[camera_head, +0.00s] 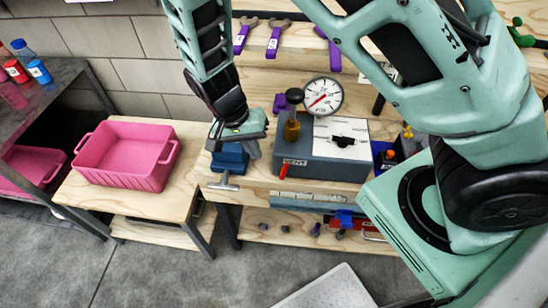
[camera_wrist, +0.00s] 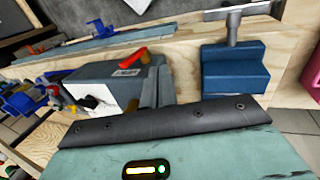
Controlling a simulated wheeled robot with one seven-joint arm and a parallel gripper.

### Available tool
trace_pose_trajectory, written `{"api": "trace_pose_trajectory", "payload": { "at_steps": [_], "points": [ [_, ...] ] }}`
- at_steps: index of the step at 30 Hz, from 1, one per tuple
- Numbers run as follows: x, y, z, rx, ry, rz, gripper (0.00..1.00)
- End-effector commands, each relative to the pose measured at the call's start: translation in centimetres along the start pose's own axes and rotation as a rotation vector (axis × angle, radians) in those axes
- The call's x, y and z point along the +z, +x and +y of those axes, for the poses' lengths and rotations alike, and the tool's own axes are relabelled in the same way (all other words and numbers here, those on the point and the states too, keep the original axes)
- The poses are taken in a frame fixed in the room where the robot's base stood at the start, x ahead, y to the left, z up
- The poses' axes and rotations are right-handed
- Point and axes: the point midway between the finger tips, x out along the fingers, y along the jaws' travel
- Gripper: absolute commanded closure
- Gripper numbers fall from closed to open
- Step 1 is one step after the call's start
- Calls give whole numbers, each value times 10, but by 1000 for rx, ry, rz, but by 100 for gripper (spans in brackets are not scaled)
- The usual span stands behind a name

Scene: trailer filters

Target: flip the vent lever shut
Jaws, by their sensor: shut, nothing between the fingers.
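A grey box (camera_head: 322,172) with a "VENT" label stands on the wooden bench. The red vent lever (camera_head: 284,170) is on its front edge beside the label and points down toward the front in the head view. In the wrist view the red lever (camera_wrist: 130,58) shows past the fingers, at the box's edge. My gripper (camera_head: 253,150) is shut and empty, left of the box, between it and a blue vise. Its fingers (camera_wrist: 157,88) also show in the wrist view, near the side of the box and apart from the lever; whether they touch the box is unclear.
A round gauge (camera_head: 323,96) and a black-topped brass fitting (camera_head: 292,126) rise from the box. The blue vise (camera_head: 230,158) stands close to my gripper on the left. A pink bin (camera_head: 126,154) sits on a lower table farther left. Purple-handled wrenches (camera_head: 272,44) hang behind.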

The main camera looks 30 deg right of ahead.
Motion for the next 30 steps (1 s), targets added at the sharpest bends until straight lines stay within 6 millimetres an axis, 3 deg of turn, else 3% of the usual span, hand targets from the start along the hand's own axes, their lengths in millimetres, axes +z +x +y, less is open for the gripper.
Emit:
{"api": "trace_pose_trajectory", "payload": {
  "at_steps": [4,10,16,30],
  "points": [
    [0,30,2,5,1,-2,100],
    [0,42,26,2,2,-3,100],
    [0,48,35,0,-1,-1,100],
    [-3,49,34,-12,0,-1,100]
  ]
}}
